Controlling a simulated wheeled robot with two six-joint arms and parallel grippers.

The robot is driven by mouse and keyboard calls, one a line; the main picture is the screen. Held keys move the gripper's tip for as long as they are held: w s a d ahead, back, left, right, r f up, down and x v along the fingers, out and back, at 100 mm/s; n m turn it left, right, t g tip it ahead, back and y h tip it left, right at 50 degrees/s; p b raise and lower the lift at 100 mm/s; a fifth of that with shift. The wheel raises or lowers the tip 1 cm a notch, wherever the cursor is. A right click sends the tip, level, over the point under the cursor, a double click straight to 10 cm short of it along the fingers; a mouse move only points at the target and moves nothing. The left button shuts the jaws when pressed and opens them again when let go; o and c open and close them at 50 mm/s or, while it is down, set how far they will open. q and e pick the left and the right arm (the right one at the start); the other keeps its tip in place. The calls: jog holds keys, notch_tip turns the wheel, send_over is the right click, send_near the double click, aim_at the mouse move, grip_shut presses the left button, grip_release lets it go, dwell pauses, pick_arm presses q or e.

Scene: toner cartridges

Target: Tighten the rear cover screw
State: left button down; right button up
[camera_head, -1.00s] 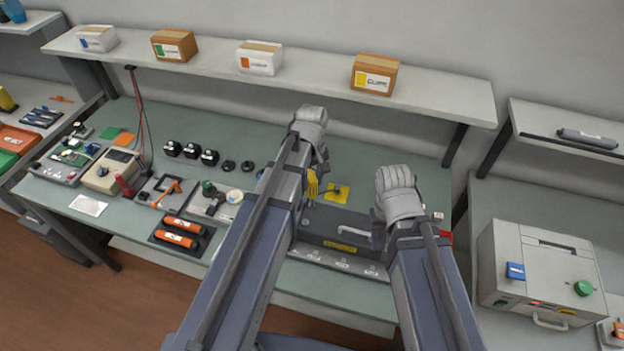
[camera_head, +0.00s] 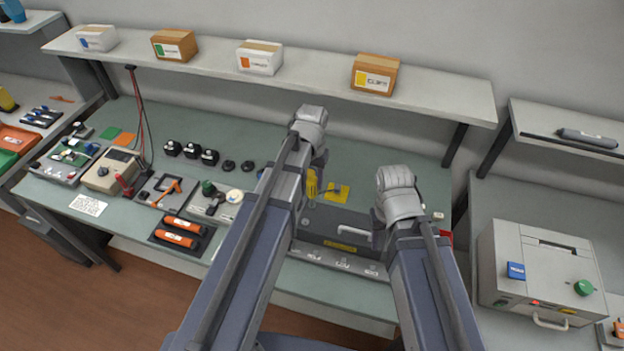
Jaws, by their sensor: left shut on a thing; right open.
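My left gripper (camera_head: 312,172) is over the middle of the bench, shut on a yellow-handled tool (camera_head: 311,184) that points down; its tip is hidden. Below and right of it lies a dark grey cartridge unit (camera_head: 335,222) with a yellow label and a light handle on its near side. I cannot make out the rear cover screw; my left arm covers part of the unit. My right gripper (camera_head: 382,213) is open and empty at the right end of the unit, its fingers mostly hidden by its wrist.
A yellow pad (camera_head: 337,192) lies behind the unit. A shelf with boxes (camera_head: 375,75) overhangs the back. A grey machine (camera_head: 540,270) stands on the right bench. A small red item (camera_head: 446,238) lies near my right arm.

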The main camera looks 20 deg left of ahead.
pick_arm(q)
jog(key=shift+m, duration=0.8)
jog(key=shift+m, duration=1.2)
jog(key=m, duration=0.4)
jog(key=shift+m, duration=0.3)
